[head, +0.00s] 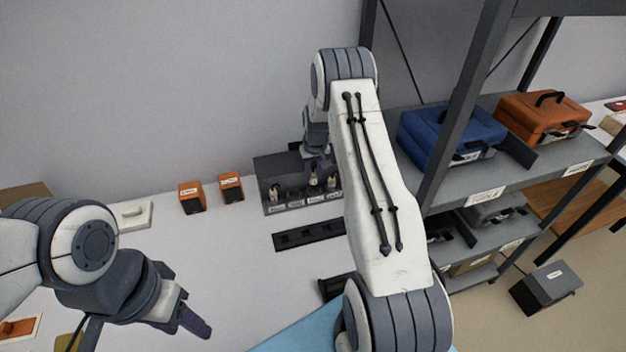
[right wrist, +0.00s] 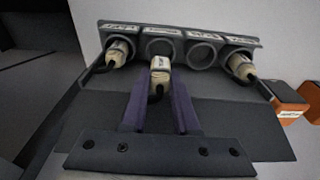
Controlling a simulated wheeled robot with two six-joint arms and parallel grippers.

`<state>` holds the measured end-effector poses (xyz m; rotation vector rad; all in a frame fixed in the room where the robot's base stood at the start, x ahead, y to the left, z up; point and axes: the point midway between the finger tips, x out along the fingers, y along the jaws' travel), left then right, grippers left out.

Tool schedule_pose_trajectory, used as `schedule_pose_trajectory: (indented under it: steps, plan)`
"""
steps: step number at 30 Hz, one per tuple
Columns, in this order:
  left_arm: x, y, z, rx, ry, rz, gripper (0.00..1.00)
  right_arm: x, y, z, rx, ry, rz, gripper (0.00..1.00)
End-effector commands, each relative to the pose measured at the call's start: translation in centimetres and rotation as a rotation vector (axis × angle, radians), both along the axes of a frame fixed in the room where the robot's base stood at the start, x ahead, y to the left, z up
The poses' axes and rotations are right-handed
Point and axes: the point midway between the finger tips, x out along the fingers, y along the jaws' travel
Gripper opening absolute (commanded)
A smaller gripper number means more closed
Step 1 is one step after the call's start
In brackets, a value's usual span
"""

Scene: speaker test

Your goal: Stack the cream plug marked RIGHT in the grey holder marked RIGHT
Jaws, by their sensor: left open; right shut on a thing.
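The grey holder (head: 264,172) stands at the back of the white table against the wall. In the right wrist view its rack (right wrist: 180,40) shows a row of round sockets with labels too small to read. My right gripper (right wrist: 160,92) is shut on a cream plug (right wrist: 160,72), which also shows in the head view (head: 313,181). The plug is at the front of the second socket from the left; I cannot tell whether it has entered. Other cream plugs sit in the leftmost (right wrist: 119,53) and rightmost (right wrist: 240,67) sockets. My left gripper (head: 188,308) is open and empty at lower left.
Two orange boxes (head: 191,198) (head: 231,188) stand left of the holder. A black slotted strip (head: 304,234) lies in front of it. A grey shelf at right carries a blue case (head: 450,135) and an orange case (head: 543,118).

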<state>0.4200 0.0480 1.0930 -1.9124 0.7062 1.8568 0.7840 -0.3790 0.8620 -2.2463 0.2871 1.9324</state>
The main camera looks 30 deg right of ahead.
Motion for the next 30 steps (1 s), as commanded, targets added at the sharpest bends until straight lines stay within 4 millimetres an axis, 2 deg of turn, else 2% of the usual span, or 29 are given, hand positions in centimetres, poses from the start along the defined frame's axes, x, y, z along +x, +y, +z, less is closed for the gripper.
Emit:
schedule_pose_trajectory:
  steps: [6,9,23,24,26,27,30]
  plan:
    - [0.0,0.0,1.2,0.0,0.0,0.0,0.5,0.0,0.1,-3.0,0.002,0.003,0.0,0.0]
    - [0.0,0.0,1.4,0.0,0.0,0.0,0.5,0.0,0.0,-3.8,0.001,0.002,0.0,0.0]
    - [0.0,0.0,0.6,0.0,0.0,0.0,0.5,0.0,0.0,-4.7,0.0,0.0,0.0,0.0]
    - [0.0,0.0,0.6,0.0,0.0,0.0,0.5,0.0,0.0,-4.6,0.0,0.0,0.0,0.32]
    - [0.0,0.0,0.7,0.0,0.0,0.0,0.5,0.0,0.0,-4.5,0.0,0.0,0.0,0.55]
    - [0.0,0.0,0.7,0.0,0.0,0.0,0.5,0.0,0.0,-4.5,0.0,0.0,0.0,0.59]
    - [0.0,0.0,0.7,0.0,0.0,0.0,0.5,0.0,0.0,-4.5,0.0,0.0,0.0,0.59]
